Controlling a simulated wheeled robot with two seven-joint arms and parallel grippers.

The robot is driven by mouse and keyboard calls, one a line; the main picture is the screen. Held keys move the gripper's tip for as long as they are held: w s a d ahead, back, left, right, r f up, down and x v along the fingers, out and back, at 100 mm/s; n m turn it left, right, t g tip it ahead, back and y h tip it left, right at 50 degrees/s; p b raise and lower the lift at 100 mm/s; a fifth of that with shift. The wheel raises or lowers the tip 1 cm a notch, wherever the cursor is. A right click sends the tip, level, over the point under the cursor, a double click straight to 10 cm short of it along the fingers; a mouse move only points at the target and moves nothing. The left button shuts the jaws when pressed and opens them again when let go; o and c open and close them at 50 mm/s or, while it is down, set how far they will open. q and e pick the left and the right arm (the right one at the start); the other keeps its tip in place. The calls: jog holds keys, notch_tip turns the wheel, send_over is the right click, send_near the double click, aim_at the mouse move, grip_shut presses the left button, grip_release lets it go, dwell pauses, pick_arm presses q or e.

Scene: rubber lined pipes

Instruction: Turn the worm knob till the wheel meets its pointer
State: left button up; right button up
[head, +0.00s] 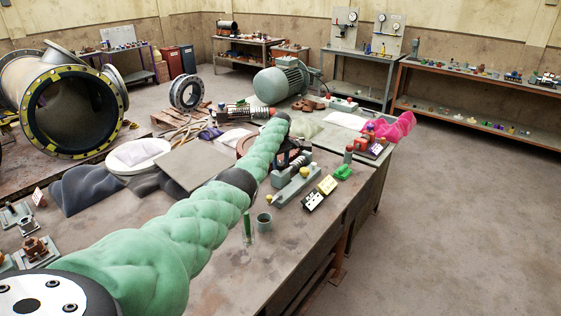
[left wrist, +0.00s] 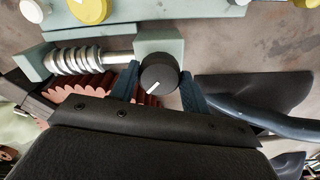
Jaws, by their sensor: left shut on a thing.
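In the left wrist view a round black knob (left wrist: 158,76) with a white mark sits at the end of a grey-green block (left wrist: 158,42). The mark points down and left. A silver worm (left wrist: 75,59) lies left of the knob on the same shaft, and a reddish-brown toothed wheel (left wrist: 88,96) lies below it, partly hidden by my gripper. My left gripper (left wrist: 159,82) has its two dark blue fingers on either side of the knob, shut on it. I cannot make out the wheel's pointer. My right gripper is not in view.
In the head view my green-sleeved left arm crosses the workbench (head: 220,285). A pink bundle (head: 392,127) lies at the far end. The floor at right is clear.

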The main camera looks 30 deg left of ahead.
aim_at(281, 163)
pick_arm(q)
jog(key=n, duration=0.6)
jog(key=shift+w+p, duration=0.1)
jog(key=shift+p, duration=0.25)
jog(key=shift+n, duration=1.4)
jog(key=o, duration=0.9)
jog(key=shift+o, duration=0.5)
jog(key=shift+r, duration=0.6)
notch_tip(281, 163, up, 6)
jog(key=b, duration=0.2)
jog(key=shift+f+b, duration=0.15)
jog(key=shift+b, duration=0.2)
jog(key=shift+r, duration=0.5)
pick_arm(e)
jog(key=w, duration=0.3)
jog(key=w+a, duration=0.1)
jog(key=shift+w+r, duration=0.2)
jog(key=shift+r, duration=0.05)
pick_arm(q)
jog(key=shift+f, duration=0.15)
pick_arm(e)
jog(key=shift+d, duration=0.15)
